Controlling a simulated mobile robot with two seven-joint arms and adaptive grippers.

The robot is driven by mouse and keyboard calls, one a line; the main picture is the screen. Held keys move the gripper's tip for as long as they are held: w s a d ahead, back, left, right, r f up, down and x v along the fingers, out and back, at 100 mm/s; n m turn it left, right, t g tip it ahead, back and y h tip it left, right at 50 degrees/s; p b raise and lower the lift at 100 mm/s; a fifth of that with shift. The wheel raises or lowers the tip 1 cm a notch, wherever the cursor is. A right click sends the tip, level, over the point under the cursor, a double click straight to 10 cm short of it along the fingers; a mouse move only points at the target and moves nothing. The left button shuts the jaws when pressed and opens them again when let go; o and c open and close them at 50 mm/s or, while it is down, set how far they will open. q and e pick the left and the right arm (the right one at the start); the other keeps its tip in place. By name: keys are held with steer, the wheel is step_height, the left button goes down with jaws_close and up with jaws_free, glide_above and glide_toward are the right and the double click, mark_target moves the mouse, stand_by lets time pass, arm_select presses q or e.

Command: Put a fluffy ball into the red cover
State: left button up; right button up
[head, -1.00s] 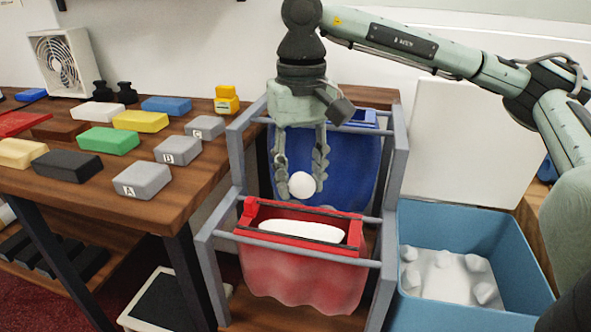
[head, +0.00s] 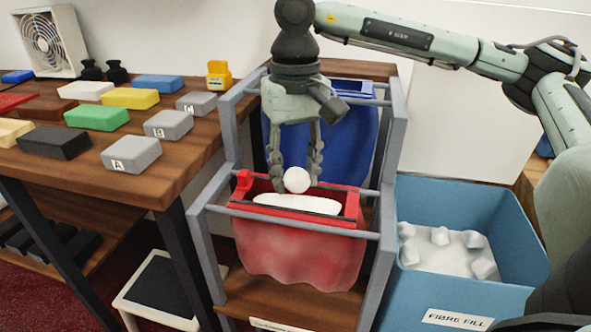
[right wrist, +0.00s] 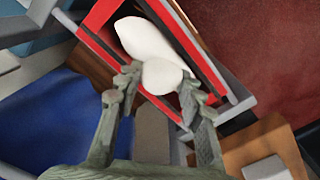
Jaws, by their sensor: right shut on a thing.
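The red cover (head: 298,252) hangs open from a grey rack, its mouth framed by red and dark edges. A long white filling (head: 297,204) lies in its mouth. My right gripper (head: 297,184) is shut on a white fluffy ball (head: 297,179), just above the back part of the mouth. In the right wrist view the ball (right wrist: 161,76) is between the fingertips and overlaps the white filling (right wrist: 150,42) inside the red frame (right wrist: 97,17); whether they touch I cannot tell. My left gripper is not in view.
A blue cover (head: 345,140) hangs behind the red one on the grey rack (head: 207,250). A blue bin (head: 460,290) labelled fibre fill, holding several white balls (head: 440,236), stands right. A wooden table (head: 165,185) with coloured blocks is left.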

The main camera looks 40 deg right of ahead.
steer(key=shift+f, duration=0.1)
stand_by(0.3)
steer(key=shift+f+b, duration=0.1)
steer(key=shift+b, duration=0.3)
steer(key=o, duration=1.4)
steer(key=shift+c, duration=0.2)
steer(key=shift+r+p, duration=1.7)
steer(key=shift+r, duration=1.35)
steer(key=shift+s, duration=0.1)
